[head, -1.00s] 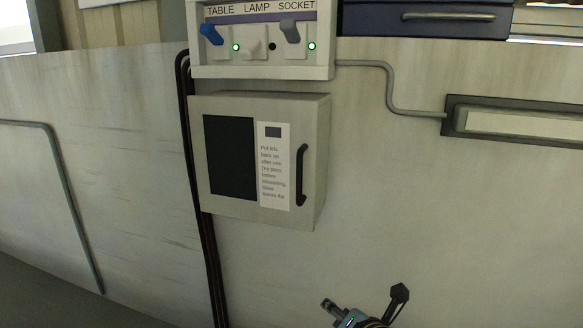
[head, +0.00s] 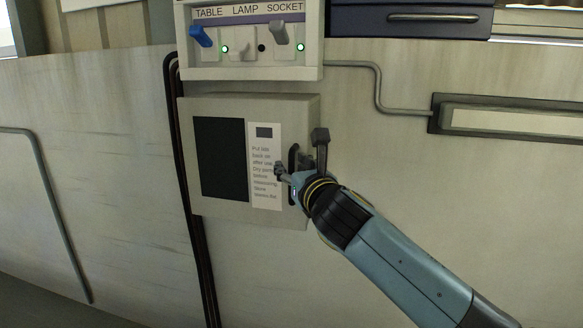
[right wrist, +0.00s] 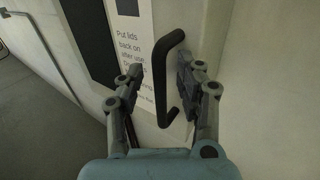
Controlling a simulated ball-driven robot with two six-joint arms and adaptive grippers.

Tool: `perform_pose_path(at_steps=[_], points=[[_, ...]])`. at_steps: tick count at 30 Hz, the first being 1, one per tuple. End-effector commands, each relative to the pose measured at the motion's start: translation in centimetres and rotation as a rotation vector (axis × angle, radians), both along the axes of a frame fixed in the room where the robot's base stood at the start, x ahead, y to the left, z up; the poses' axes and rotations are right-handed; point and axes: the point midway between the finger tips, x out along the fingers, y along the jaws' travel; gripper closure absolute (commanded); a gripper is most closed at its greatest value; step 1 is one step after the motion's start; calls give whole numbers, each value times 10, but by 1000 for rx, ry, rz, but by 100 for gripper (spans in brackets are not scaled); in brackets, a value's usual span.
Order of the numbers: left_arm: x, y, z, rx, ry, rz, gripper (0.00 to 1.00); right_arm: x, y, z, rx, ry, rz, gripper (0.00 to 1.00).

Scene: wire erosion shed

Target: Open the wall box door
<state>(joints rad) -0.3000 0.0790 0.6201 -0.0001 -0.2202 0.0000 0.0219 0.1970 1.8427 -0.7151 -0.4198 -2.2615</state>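The wall box (head: 226,207) hangs on the pale wall, and its door is shut. The door has a dark panel (head: 221,160), a white label (head: 265,190) and a black bar handle (head: 293,158) near its right edge. My right gripper (head: 297,170) is at the handle and hides its lower part in the head view. In the right wrist view the handle (right wrist: 159,75) stands between the two open fingers, with a gap visible on each side. My left gripper is not in view.
A switch panel (head: 250,72) with table, lamp and socket switches sits just above the box. Dark cables (head: 190,220) run down the box's left side. A grey conduit (head: 378,88) runs right to a framed strip (head: 510,122). The wall below is clear.

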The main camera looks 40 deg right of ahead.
Motion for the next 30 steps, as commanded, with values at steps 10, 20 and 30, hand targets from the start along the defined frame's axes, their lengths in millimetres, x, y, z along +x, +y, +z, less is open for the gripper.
perform_pose_path(at_steps=[10, 20, 30], points=[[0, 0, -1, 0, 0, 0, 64, 10, -3, 0, 1, 0, 0, 64], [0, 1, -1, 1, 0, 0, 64, 9, -3, 0, 1, 0, 1, 99], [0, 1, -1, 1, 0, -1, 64, 9, -3, 0, 0, 0, 0, 100]])
